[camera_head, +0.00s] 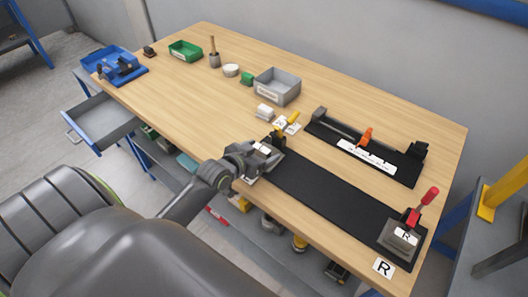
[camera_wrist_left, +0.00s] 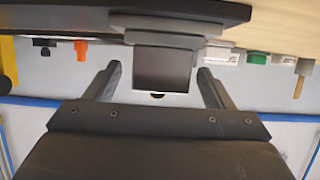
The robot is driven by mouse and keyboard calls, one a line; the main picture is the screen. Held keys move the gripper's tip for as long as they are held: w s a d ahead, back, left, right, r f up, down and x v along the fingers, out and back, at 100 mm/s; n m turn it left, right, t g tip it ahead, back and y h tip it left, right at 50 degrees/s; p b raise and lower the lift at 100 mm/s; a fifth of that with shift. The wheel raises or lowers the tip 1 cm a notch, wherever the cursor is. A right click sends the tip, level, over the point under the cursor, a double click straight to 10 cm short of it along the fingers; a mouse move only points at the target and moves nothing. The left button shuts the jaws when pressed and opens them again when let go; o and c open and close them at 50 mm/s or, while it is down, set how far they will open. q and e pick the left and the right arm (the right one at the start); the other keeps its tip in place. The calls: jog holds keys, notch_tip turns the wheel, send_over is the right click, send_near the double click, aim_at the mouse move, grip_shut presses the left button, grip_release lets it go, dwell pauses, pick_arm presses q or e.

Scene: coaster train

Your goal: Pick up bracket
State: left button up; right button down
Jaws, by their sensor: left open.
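My left gripper (camera_head: 265,157) is at the left end of the long black mat (camera_head: 325,192) in the head view. In the left wrist view its two fingers (camera_wrist_left: 160,70) are open, one on each side of a dark grey stepped block (camera_wrist_left: 162,72), which appears to be the bracket. A gap shows between each finger and the block, so it is not gripped. The wrist picture is upside down, with the mat's black edge at the top. In the head view my gripper mostly hides the block. My right gripper is not in view.
A clamp with a red handle (camera_head: 429,197) stands at the mat's right end. A black fixture with an orange handle (camera_head: 365,137) lies behind. A grey bin (camera_head: 277,87), green tray (camera_head: 185,51) and blue tray (camera_head: 107,57) stand farther left. The table's left middle is clear.

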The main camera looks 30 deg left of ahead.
aim_at(268, 147)
pick_arm(q)
jog(key=shift+p+x, duration=0.3)
jog(key=shift+x, duration=1.6)
jog(key=shift+r, duration=0.1)
jog(key=shift+r, duration=0.1)
jog(key=c, duration=1.4)
